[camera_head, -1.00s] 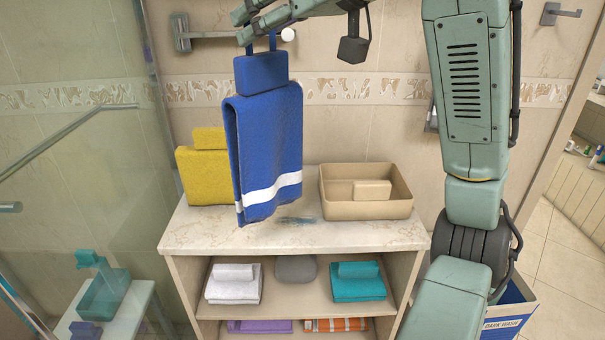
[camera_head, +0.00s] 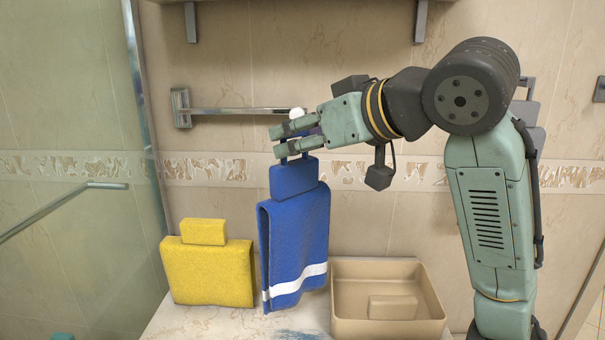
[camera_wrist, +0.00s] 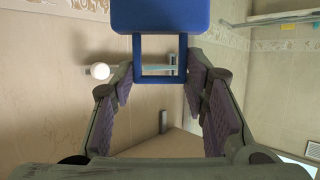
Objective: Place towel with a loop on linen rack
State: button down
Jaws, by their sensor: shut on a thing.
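My gripper (camera_head: 278,142) is shut on the loop of a blue towel (camera_head: 294,235) with a white stripe. The towel hangs down from it, in front of the wall. A metal wall bar (camera_head: 235,109) with a white round end (camera_head: 297,113) appears to be the linen rack. In the head view, the gripper is just below and overlapping the white end; the depth between them is hard to judge. In the wrist view, the square blue loop (camera_wrist: 138,58) is between the fingers, and the bar's white end (camera_wrist: 100,71) shows left of it.
A folded yellow towel (camera_head: 210,275) stands left of the blue towel on the marble counter (camera_head: 190,325). A beige bin (camera_head: 340,315) stands to the right. Glass (camera_head: 75,220) with a rail (camera_head: 55,212) borders the left. Brackets (camera_head: 191,22) are above.

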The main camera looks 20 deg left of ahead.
aim_at(301, 167)
jog(key=shift+f+p, duration=0.35)
jog(key=shift+f, duration=1.95)
jog(key=shift+f, duration=0.15)
jog(key=c, duration=0.9)
grip_release()
jog(key=shift+c, duration=0.2)
jog(key=shift+d+r, duration=0.15)
jog(key=shift+r, duration=0.05)
jog(key=b+v, duration=0.2)
jog(key=v, duration=0.9)
jog(key=shift+s+d+b, duration=0.25)
jog(key=shift+b, duration=0.1)
jog(key=shift+r, duration=0.1)
